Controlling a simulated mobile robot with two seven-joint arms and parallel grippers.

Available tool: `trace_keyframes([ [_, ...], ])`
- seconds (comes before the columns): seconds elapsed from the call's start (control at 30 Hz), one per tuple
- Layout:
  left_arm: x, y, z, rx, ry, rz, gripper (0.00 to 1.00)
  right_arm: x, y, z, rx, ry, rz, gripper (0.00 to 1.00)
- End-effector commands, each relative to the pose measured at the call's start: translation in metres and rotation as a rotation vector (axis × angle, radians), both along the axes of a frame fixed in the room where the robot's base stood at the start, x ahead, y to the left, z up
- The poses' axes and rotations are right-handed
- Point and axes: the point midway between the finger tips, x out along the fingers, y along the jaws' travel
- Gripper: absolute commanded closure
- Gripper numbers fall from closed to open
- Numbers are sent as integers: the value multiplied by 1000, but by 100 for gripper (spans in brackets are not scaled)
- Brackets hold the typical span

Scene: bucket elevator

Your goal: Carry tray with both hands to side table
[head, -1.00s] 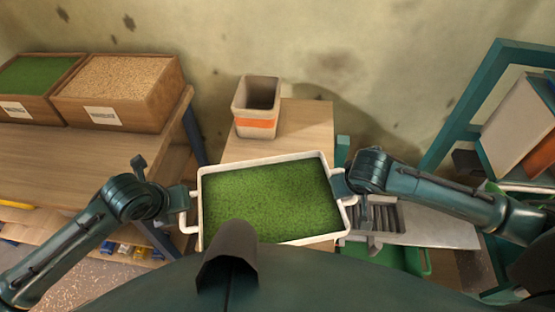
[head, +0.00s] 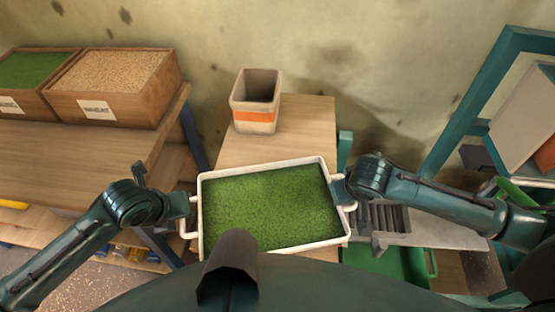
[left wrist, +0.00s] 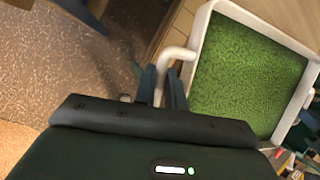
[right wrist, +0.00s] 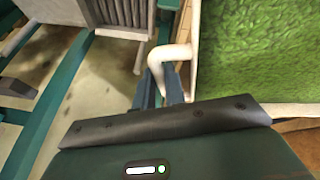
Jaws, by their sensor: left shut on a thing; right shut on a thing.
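A white tray (head: 202,228) filled with green granular material is held level in front of my body in the head view. Its rim (left wrist: 196,50) and left handle show in the left wrist view. My left gripper (head: 188,208) is shut on the left handle (left wrist: 176,54). My right gripper (head: 343,190) is shut on the right handle (right wrist: 168,54). The side table (head: 300,130) is the small wooden top just beyond the tray; the tray's far edge overlaps its near part in the picture. I cannot tell whether tray and table touch.
A beige bucket with an orange band (head: 256,100) stands at the back left of the side table. A workbench (head: 70,165) with two wooden boxes (head: 118,85) is on the left. A green bin (head: 390,262), a metal grate and a teal frame (head: 480,100) are on the right.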

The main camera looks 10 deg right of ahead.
Motion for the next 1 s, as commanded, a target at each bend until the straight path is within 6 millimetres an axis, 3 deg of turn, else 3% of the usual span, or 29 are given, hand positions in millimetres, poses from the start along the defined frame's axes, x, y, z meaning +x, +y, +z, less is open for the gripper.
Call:
trace_keyframes([
  [0.03,1,0,-6,-1,-2,0,100,1,0,-6,-1,-2,0,100],
  [0.07,0,0,-3,1,-1,1,86,0,0,-3,-1,0,0,86],
  [0.3,0,0,-2,1,0,0,66,0,0,-2,0,0,0,66],
  [0.67,-3,2,7,0,-3,-1,66,0,0,-2,0,0,0,66],
  [1.0,-29,12,69,1,-4,-2,66,0,0,-2,0,0,0,66],
])
